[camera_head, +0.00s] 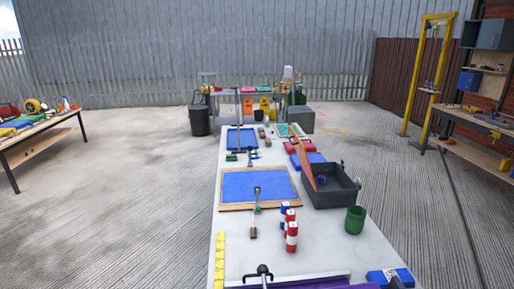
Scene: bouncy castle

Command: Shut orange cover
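The orange cover (303,162) stands raised along the left side of a dark grey box (338,197) on the long table. It is tilted up steeply, so the box is open. Something dark blue shows inside the box, too small to make out. The cover is seen nearly edge-on, and its hinge is hard to see. Neither of my grippers is in view.
The pale table (242,252) runs away from me. A blue mat (235,185) lies left of the box. Red, white and blue cans (291,237) and a green cup (355,220) stand in front of it. Red and blue cases (309,158) lie behind it.

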